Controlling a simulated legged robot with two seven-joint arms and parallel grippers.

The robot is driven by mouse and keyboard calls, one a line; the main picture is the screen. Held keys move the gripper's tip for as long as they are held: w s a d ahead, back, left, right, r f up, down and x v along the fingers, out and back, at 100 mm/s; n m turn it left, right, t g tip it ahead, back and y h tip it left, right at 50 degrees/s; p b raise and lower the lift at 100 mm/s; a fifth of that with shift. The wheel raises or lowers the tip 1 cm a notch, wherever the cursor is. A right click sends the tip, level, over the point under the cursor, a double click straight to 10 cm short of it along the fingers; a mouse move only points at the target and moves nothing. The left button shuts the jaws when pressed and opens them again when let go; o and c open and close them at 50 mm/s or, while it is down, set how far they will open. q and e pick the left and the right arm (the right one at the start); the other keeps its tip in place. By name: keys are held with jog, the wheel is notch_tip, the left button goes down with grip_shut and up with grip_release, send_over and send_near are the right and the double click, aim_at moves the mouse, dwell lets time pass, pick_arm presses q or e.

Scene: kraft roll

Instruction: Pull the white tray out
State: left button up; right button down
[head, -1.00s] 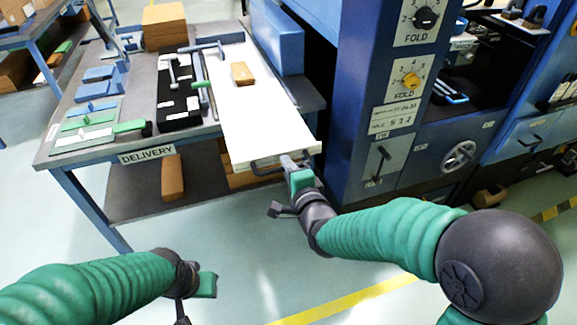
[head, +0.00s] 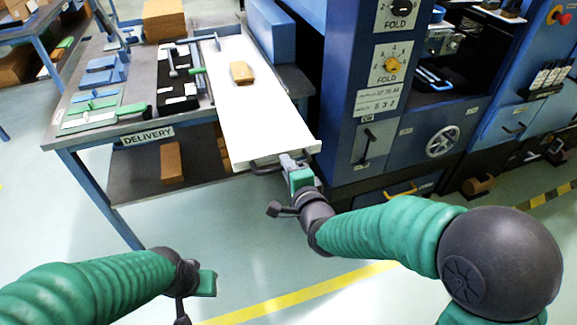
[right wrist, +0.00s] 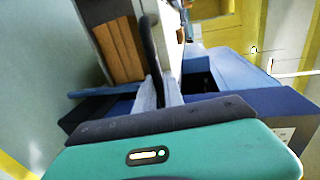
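The white tray (head: 255,115) lies on the delivery table, its front end sticking out past the table's front edge. A dark handle (head: 262,166) is on its front; in the right wrist view, the handle (right wrist: 150,45) runs down between my right fingers. My right gripper (head: 290,162) is shut on this handle. A small brown box (head: 241,72) rests on the tray. My left gripper (head: 205,284) is low at the left, away from the tray, and its fingers cannot be made out.
The delivery table (head: 90,140) holds a black tool tray (head: 172,85), blue blocks and a cardboard box (head: 165,20). A blue machine (head: 345,110) with knobs stands close to the right of the tray. The floor in front is clear, with a yellow line (head: 300,295).

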jog(key=c, duration=1.7)
grip_release()
jog(key=shift+s+a+f, duration=0.2)
jog(key=shift+a+f, duration=0.1)
jog(key=shift+o, duration=1.1)
jog(key=shift+w, duration=0.1)
jog(key=shift+r, duration=0.1)
jog(key=shift+d+r, duration=0.15)
jog(key=p+v, duration=0.2)
jog(key=v, duration=0.5)
